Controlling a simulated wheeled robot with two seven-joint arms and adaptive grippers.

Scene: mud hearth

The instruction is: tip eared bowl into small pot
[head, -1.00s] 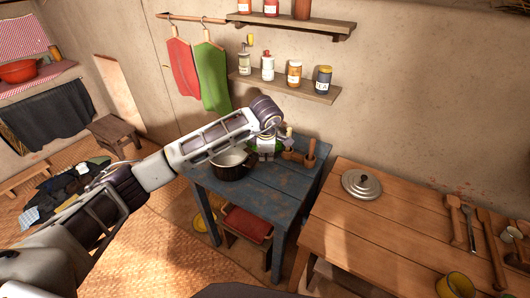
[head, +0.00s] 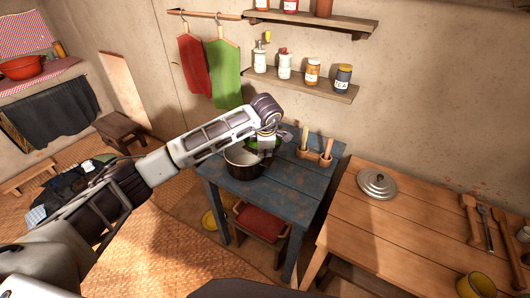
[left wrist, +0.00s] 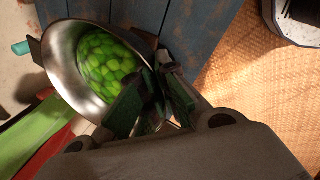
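The small pot (head: 245,165), dark with a pale rim, stands upright on the blue table near its left edge. My left gripper (head: 266,148) is just behind and right of it. The eared bowl (left wrist: 62,62), shiny metal and holding green pieces, fills the upper left of the left wrist view. My left gripper (left wrist: 152,103) appears shut on its near ear, though the contact is partly hidden. In the head view the bowl is mostly hidden behind my gripper. My right gripper is not in view.
The blue table (head: 300,185) has free room at its front right. Wooden utensils in holders (head: 315,152) stand at its back right. A lid (head: 377,185) lies on the wooden table (head: 400,235). Jars stand on a wall shelf (head: 300,84) above.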

